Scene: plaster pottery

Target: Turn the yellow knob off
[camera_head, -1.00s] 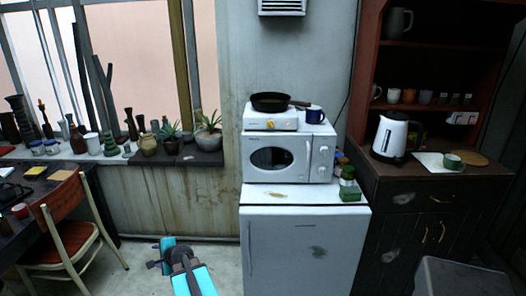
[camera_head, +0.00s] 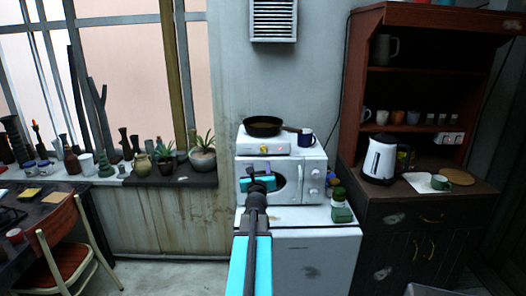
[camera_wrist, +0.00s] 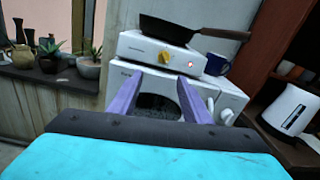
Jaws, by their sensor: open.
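The yellow knob (camera_head: 264,149) is on the front face of a small white hot plate (camera_head: 290,146). In the wrist view the knob (camera_wrist: 164,59) shows larger, with a small red mark or light to its right. A dark frying pan (camera_head: 264,125) sits on the hot plate. The hot plate stands on a white microwave (camera_head: 308,175). My gripper (camera_wrist: 170,98) is open and empty in the wrist view, its two purple fingers pointing toward the microwave front, below the knob and apart from it. In the head view my arm covers part of the microwave door.
A dark blue mug (camera_head: 306,138) stands right of the hot plate. A white kettle (camera_head: 380,159) is on the cabinet at right. Potted plants (camera_head: 202,158) line the sill at left.

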